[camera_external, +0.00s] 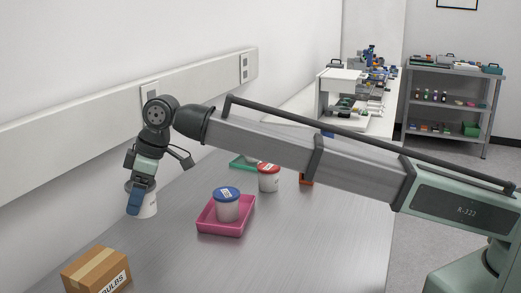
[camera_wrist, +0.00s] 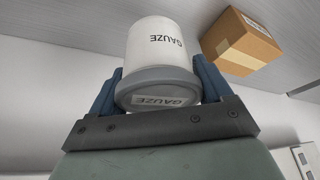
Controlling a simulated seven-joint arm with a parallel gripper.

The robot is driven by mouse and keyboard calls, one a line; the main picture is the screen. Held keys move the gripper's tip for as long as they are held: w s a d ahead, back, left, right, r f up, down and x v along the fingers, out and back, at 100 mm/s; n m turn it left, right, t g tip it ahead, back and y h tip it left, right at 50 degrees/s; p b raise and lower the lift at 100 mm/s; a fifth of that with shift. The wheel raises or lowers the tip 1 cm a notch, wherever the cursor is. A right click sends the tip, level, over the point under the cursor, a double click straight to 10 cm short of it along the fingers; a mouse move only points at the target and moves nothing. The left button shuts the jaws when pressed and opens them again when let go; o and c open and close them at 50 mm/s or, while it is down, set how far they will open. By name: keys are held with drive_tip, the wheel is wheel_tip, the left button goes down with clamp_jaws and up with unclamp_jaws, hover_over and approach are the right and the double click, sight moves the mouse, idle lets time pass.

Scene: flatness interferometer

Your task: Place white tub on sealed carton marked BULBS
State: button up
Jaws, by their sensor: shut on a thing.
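The white tub (camera_wrist: 160,45), marked GAUZE and with a grey lid, is between the blue fingers of my gripper (camera_wrist: 158,88) in the wrist view. My gripper is shut on it near the lid. In the external view, the tub (camera_external: 149,208) shows partly behind my gripper (camera_external: 138,196), near the wall at the left; I cannot tell its height above the table. The sealed carton marked BULBS (camera_external: 88,268) is brown, on the table at the lower left, nearer the camera than the tub. The carton (camera_wrist: 240,42) also shows at the upper right in the wrist view, apart from the tub.
A pink tray (camera_external: 205,228) holds a blue-lidded tub (camera_external: 228,208). Behind it stand a red-lidded tub (camera_external: 268,181), a green tray (camera_external: 240,162) and an orange item (camera_external: 306,179). The carton's top looks bare. The wall (camera_external: 60,185) is close at the left.

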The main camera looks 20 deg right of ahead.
drive_tip(key=s+a+r+n, duration=0.1)
drive_tip(key=s+a+r, duration=0.3)
drive_tip(key=s+a, duration=0.3)
wheel_tip(320, 180, up, 3)
drive_tip(key=n+g, duration=0.1)
drive_tip(key=n, duration=0.1)
hover_over(78, 267)
drive_tip(key=d, duration=0.2)
drive_tip(key=shift+f, duration=4.5)
drive_tip(key=shift+f, duration=0.1)
drive_tip(key=o, duration=1)
drive_tip(key=shift+c, duration=0.2)
drive_tip(key=v, duration=1.2)
drive_tip(key=shift+w, duration=0.1)
